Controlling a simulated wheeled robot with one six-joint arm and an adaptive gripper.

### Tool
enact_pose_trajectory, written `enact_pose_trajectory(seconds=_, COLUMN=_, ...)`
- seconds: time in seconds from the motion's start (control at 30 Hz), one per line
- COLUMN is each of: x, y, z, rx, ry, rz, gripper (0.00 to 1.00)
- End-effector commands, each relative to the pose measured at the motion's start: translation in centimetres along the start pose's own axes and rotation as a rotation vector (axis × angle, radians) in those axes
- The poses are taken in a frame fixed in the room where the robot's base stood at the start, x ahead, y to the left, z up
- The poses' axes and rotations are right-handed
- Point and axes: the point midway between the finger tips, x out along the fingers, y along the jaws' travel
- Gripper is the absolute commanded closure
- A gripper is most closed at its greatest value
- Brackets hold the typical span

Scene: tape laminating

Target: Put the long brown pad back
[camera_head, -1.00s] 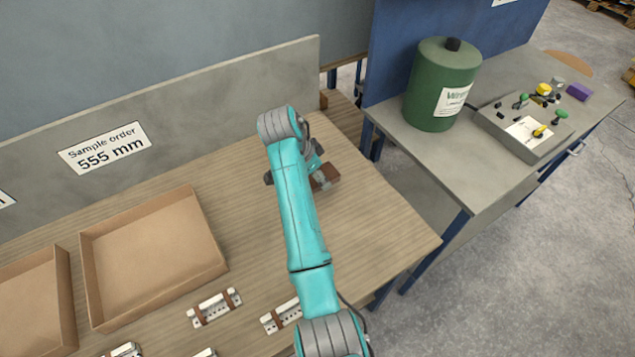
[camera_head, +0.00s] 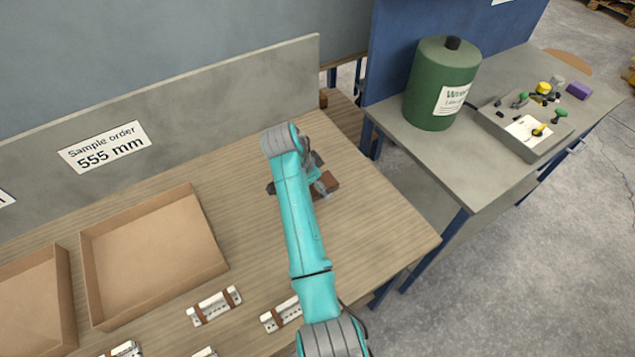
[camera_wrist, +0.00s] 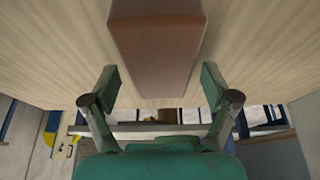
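The long brown pad (camera_head: 329,185) lies on the wooden table, partly hidden behind my arm in the head view. In the wrist view the brown pad (camera_wrist: 158,45) fills the top middle, with its near end between my fingers. My gripper (camera_wrist: 161,84) is open, with one finger on each side of the pad and a visible gap to each. In the head view my gripper (camera_head: 322,184) is at the pad, mostly covered by my arm. I cannot tell its exact height above the table.
Two open cardboard trays (camera_head: 88,262) (camera_head: 72,300) stand at the left. White fixtures with brown strips (camera_head: 215,305) (camera_head: 282,314) lie along the front. A grey back panel (camera_head: 230,95) bounds the table. A side table (camera_head: 480,175) holds a green canister (camera_head: 433,95). The table's right part is clear.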

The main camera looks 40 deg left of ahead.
Motion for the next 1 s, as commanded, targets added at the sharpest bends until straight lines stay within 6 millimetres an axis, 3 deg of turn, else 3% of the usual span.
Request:
enact_pose_trajectory(seconds=0.37, x=-0.9, y=0.0, z=-0.1, rx=0.0, ry=0.0, rz=-0.001, gripper=0.13)
enact_pose_trajectory(seconds=0.8, x=-9.1, y=-0.1, z=-0.1, rx=0.0, ry=0.001, rz=-0.002, gripper=0.13)
enact_pose_trajectory(seconds=1.0, x=-11.5, y=0.0, z=-0.1, rx=0.0, ry=0.0, rz=-0.001, gripper=0.13)
